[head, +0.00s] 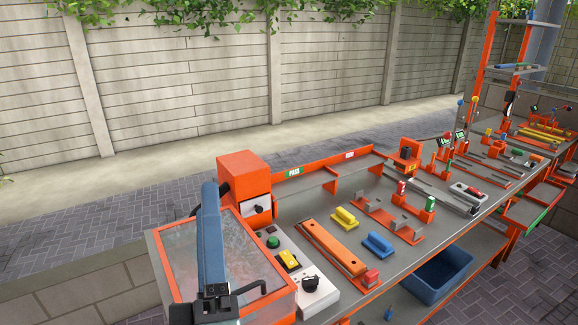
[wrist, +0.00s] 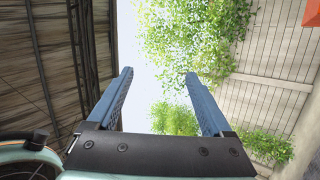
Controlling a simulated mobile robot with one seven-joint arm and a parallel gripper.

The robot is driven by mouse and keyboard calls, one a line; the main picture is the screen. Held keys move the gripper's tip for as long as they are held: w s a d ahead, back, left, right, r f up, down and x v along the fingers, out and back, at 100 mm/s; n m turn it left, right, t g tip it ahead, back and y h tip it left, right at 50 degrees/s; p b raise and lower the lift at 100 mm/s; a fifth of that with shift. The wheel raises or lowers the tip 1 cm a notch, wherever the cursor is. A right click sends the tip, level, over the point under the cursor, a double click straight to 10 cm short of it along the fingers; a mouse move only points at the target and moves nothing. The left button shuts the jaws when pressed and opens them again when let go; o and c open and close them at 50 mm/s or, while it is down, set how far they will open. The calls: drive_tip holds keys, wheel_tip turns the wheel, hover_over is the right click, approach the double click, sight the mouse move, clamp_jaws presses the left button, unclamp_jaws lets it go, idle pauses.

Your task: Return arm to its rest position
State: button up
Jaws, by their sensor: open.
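My gripper (head: 209,192) stands at the lower left of the head view, its blue fingers pointing upward. From there the fingers overlap in line, so the gap between them is hidden. In the wrist view my gripper (wrist: 159,72) shows two blue fingers well apart with nothing between them. Beyond them are bright sky and green leaves. In the head view the gripper is in front of a clear-topped orange box (head: 252,262) and hides part of it. I cannot tell how far apart they are.
A long grey workbench (head: 385,278) runs to the right. It carries an orange machine head (head: 244,175), a control panel with a yellow switch (head: 289,259), an orange plank (head: 334,244), a yellow handled block (head: 343,218) and a blue one (head: 378,244). A blue bin (head: 437,275) sits below.

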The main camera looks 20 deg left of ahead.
drive_tip(key=w+d+r+m+t+h, duration=0.3)
drive_tip(key=d+r+m+t+h, duration=0.2)
drive_tip(key=d+r+m+h, duration=0.95)
drive_tip(key=s+d+r+m+y, duration=0.1)
drive_tip(key=s+d+r+m, duration=0.4)
drive_tip(key=r+m, duration=0.2)
wheel_tip(320, 180, up, 2)
drive_tip(key=shift+d+r+t, duration=0.15)
drive_tip(key=shift+t, duration=0.25)
drive_tip(key=shift+w+y, duration=0.1)
drive_tip(key=shift+y, duration=0.15)
